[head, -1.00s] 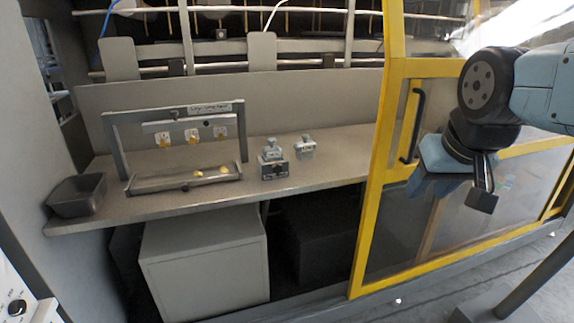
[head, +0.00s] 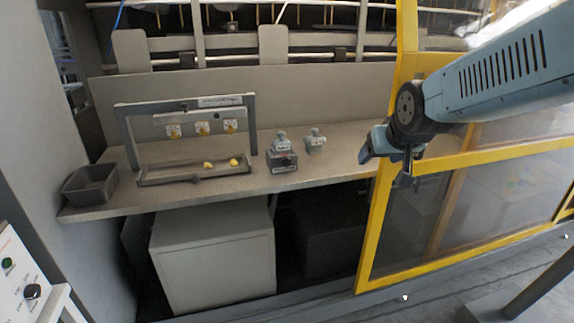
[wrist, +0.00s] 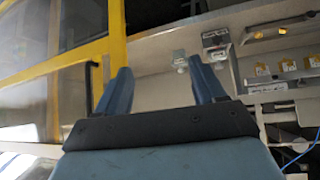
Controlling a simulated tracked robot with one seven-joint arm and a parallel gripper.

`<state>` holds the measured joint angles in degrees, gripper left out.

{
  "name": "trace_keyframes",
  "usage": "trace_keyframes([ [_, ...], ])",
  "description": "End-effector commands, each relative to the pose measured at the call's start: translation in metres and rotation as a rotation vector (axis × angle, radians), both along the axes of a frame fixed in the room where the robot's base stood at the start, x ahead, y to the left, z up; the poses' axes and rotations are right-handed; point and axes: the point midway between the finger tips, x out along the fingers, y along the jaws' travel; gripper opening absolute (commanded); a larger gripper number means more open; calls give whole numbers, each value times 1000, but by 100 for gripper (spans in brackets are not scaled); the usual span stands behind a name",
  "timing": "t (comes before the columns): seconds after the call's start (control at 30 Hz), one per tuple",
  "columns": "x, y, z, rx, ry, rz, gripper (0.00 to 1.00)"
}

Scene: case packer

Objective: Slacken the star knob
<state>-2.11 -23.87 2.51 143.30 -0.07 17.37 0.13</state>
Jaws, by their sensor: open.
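A grey bench fixture (head: 256,128) stands on the left of the bench, with a crossbar carrying yellow-marked tags above a shallow tray (head: 160,179). A small dark part, perhaps a knob, sits at the tray's front edge (head: 196,179); I cannot tell whether it is the star knob. The fixture also shows at the right of the wrist view (wrist: 268,86). My gripper (head: 388,160) is open and empty, raised in front of the yellow door frame, right of the fixture and well apart from it. Its two blue fingers are spread in the wrist view (wrist: 160,72).
Two small grey devices (head: 283,158) (head: 315,141) stand right of the fixture; the nearer is on a dark block. An empty dark bin (head: 90,184) sits at the bench's left end. A yellow-framed door (head: 375,230) with a black handle (wrist: 88,85) stands close to my arm.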

Motion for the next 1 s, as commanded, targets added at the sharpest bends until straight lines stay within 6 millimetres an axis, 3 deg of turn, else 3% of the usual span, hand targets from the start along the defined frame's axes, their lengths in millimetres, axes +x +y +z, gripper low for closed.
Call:
trace_keyframes([
  [0.2, 62, 27, -30, 21, -122, 50, 69],
  [0.5, 126, 69, -73, 81, -300, 114, 69],
  [0.7, 153, 96, -104, 140, -417, 146, 69],
  [1.0, 172, 133, -151, 249, -589, 174, 69],
])
